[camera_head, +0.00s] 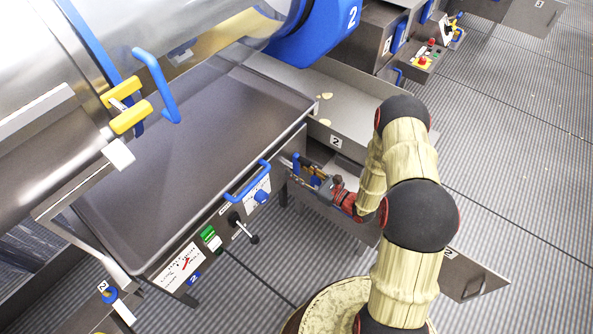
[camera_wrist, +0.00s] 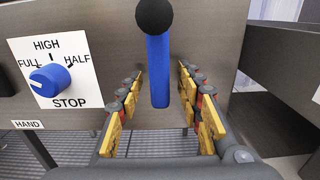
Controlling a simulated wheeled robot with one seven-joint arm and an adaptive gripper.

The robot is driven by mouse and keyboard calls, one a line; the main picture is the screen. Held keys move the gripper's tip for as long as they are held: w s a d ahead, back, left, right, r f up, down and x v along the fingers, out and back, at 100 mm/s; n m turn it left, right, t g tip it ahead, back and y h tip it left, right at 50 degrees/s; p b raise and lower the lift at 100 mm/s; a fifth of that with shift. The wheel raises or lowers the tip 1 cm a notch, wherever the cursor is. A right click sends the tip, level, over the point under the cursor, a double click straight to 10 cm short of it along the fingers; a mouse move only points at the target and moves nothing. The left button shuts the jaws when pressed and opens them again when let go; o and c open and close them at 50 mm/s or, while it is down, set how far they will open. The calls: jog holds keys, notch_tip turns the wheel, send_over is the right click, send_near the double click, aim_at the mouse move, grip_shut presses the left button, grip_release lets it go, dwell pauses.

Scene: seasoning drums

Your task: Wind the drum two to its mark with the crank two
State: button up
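Drum two is the large metal cylinder across the upper left of the head view, with a blue end (camera_head: 318,32) marked 2. In the wrist view a blue crank handle (camera_wrist: 159,75) with a black ball end (camera_wrist: 155,16) stands in front of the metal panel; I take it for crank two. My gripper (camera_wrist: 160,82) is open, with its yellow-padded fingers on both sides of the blue handle and gaps visible. In the head view my gripper (camera_head: 305,172) is at the right end of the control panel, and the crank there is partly hidden. I cannot make out the drum's mark.
A blue bar handle (camera_head: 249,181) sticks out above. A tray marked 2 (camera_head: 350,150) lies behind my gripper.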

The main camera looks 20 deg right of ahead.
jog(key=shift+w+a, duration=0.15)
jog(key=shift+w, duration=0.05)
jog(key=shift+c, duration=0.6)
jog(key=c, duration=0.8)
grip_shut()
